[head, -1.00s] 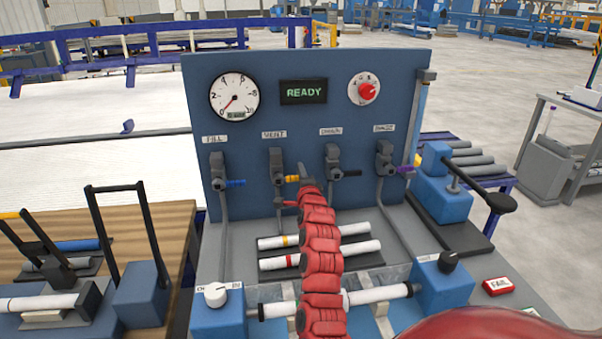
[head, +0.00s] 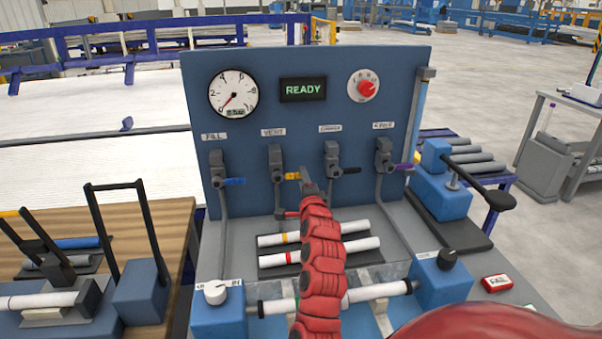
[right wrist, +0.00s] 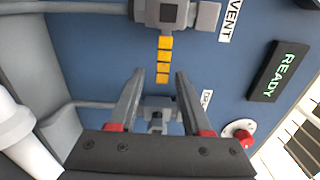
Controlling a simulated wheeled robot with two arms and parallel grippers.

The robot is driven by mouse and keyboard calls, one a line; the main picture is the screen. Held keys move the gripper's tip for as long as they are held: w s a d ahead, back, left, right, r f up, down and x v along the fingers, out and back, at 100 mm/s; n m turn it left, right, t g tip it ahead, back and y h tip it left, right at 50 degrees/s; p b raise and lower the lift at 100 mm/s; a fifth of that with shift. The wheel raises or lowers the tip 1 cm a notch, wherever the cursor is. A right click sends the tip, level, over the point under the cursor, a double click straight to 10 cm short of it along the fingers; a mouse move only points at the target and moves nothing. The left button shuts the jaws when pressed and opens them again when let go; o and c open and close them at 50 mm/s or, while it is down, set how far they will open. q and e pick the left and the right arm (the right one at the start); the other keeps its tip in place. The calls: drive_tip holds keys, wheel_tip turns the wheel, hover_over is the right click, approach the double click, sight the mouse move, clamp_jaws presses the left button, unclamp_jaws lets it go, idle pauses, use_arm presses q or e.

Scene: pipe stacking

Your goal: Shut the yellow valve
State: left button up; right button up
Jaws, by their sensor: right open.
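The yellow valve handle (head: 291,177) points right from the valve labelled VENT (head: 276,160), second from the left on the blue panel. In the right wrist view the striped yellow handle (right wrist: 164,62) lies in line with the gap between my right gripper's fingers. The right gripper (head: 304,173) is at the handle's free end, with part of that end hidden behind it. In the right wrist view my right gripper (right wrist: 158,76) is open, its fingers either side of the gap. Contact cannot be told. My left gripper is not in view.
A blue-handled valve (head: 234,182) is left of VENT. A black-handled valve (head: 348,171) stands close right of my gripper, then a purple-handled one (head: 403,167). White pipes (head: 365,247) lie below on the bench. The display (head: 303,90) reads READY.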

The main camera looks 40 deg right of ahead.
drive_tip(key=p+v, duration=0.1)
drive_tip(key=v, duration=1.1)
drive_tip(key=shift+s, duration=0.15)
